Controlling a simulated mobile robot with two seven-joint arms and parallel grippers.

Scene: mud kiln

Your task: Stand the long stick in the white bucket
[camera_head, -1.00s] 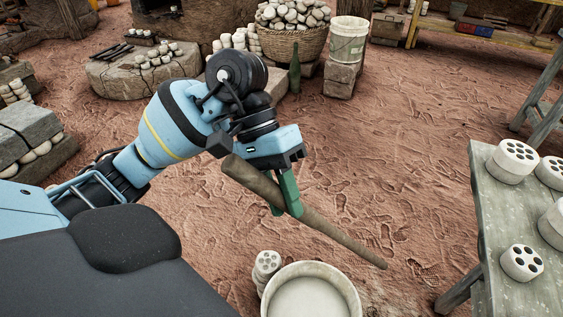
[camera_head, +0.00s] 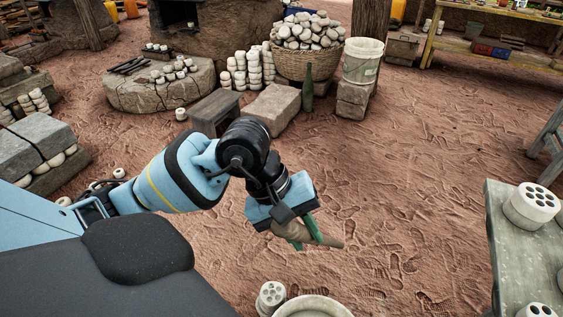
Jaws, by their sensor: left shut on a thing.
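My left gripper (camera_head: 309,236) is near the middle of the head view, with green fingers shut on the long brown stick (camera_head: 290,230). The stick is seen foreshortened, with one end pointing right. It is held above the reddish ground. A whitish bucket (camera_head: 312,305) is at the bottom edge, below the gripper and apart from the stick; only its rim and part of its inside show. Another white bucket (camera_head: 362,62) stands on stone blocks at the back. My right gripper is not in view.
A grey table (camera_head: 502,242) with white perforated cylinders is at the right. Another perforated cylinder (camera_head: 270,297) stands beside the near bucket. A basket of stones (camera_head: 306,64), a green bottle (camera_head: 307,90) and blocks (camera_head: 271,108) are at the back. Ground right of the gripper is clear.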

